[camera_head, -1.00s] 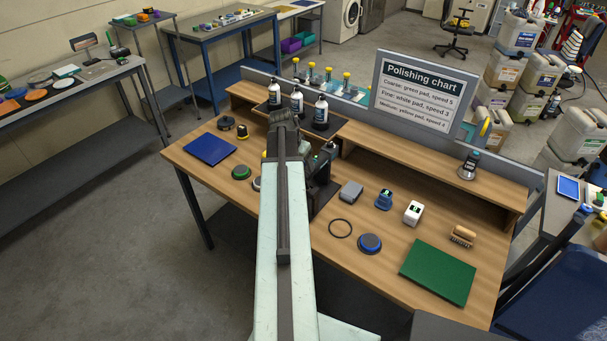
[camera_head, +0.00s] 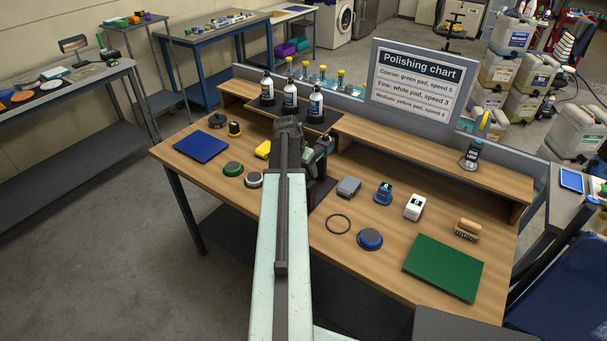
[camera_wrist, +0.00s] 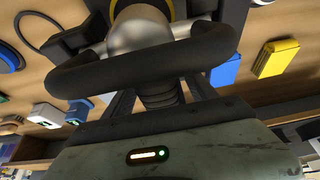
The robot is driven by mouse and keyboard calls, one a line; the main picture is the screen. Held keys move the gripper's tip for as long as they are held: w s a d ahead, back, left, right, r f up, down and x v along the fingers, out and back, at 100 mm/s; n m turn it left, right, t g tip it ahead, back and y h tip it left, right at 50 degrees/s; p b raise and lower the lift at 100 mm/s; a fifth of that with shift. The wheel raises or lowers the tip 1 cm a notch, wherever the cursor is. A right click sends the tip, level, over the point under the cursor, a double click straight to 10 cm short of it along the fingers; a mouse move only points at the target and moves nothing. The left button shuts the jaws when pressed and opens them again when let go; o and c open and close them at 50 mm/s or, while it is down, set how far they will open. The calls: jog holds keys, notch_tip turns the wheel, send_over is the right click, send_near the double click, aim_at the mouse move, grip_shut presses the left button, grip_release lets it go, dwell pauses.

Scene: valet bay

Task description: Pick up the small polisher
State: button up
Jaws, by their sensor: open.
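In the wrist view a machine with a silver head, a yellow ring and a black looped handle, which looks like the small polisher (camera_wrist: 140,35), fills the upper middle, very close. My gripper (camera_wrist: 160,92) is open, its dark fingers apart behind the handle loop, with a ribbed grey part between them. I cannot tell whether the fingers touch it. In the head view my gripper (camera_head: 288,128) is over the bench, and its fingertips are hidden. A dark machine (camera_head: 318,165) shows just right of my arm, mostly hidden by it.
Bottles (camera_head: 290,95) stand on the raised shelf behind.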

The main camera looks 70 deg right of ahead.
jog(key=shift+d+f, duration=0.15)
jog(key=shift+f, duration=0.15)
grip_shut()
